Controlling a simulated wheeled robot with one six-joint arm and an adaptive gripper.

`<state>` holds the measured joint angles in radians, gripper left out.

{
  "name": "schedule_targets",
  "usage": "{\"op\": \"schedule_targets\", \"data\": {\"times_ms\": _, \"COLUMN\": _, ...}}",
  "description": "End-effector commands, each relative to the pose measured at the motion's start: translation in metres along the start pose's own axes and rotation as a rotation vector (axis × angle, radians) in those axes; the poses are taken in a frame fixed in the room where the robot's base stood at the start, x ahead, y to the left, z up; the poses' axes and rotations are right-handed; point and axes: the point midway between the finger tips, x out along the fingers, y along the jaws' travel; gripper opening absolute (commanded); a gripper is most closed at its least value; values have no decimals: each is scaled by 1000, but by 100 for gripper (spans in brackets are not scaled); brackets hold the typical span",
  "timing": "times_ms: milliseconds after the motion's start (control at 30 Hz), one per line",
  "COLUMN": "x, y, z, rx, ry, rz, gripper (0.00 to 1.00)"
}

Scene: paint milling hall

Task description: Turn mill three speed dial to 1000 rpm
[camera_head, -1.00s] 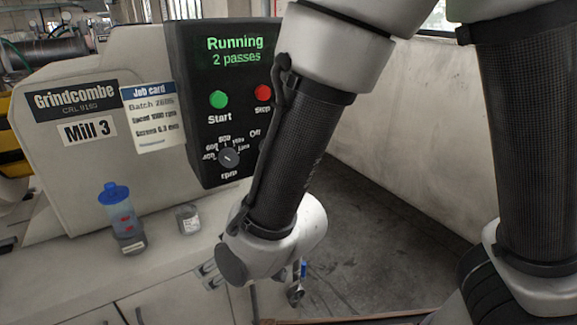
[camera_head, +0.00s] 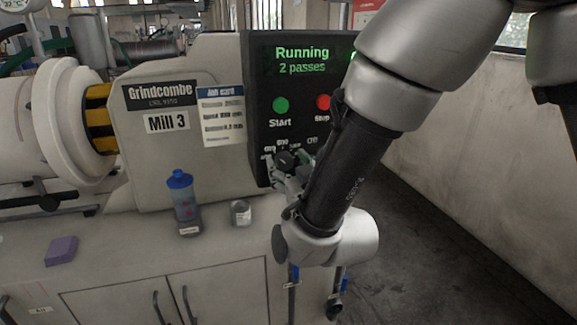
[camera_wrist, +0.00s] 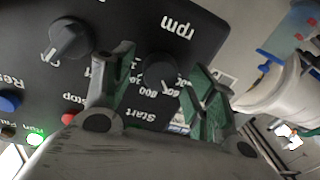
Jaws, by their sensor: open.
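The Mill 3 control panel (camera_head: 263,80) is black, with a green "Running 2 passes" display. Its rpm speed dial (camera_head: 285,159) is a dark round knob with numbers around it, partly hidden in the head view. My gripper (camera_head: 281,174) is at the dial. In the wrist view, upside down, the speed dial (camera_wrist: 160,70) lies between the two open fingers of my gripper (camera_wrist: 163,82). I cannot tell whether they touch it. A white pointer mark shows on the dial's lower side; the exact number it points to is unclear.
A green Start button (camera_head: 280,105) and red Stop button (camera_head: 323,102) sit above the dial. Another knob (camera_wrist: 70,37) is close beside a finger. A blue-capped bottle (camera_head: 184,200), small jar (camera_head: 241,213) and purple block (camera_head: 61,250) stand on the bench below.

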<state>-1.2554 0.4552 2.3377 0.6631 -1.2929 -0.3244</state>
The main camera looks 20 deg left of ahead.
Motion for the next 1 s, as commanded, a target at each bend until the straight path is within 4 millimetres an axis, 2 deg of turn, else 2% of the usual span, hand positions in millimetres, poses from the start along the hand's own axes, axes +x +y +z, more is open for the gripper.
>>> {"op": "schedule_targets", "data": {"times_ms": 100, "x": 7, "y": 0, "z": 0, "rx": 0, "ry": -1, "rz": 0, "gripper": 57}}
{"op": "schedule_targets", "data": {"times_ms": 367, "x": 8, "y": 0, "z": 0, "rx": 0, "ry": -1, "rz": -1, "gripper": 55}}
{"op": "schedule_targets", "data": {"times_ms": 600, "x": 8, "y": 0, "z": 0, "rx": 0, "ry": -1, "rz": -1, "gripper": 12}}
{"op": "schedule_targets", "data": {"times_ms": 1000, "x": 8, "y": 0, "z": 0, "rx": 54, "ry": 3, "rz": 0, "gripper": 11}}
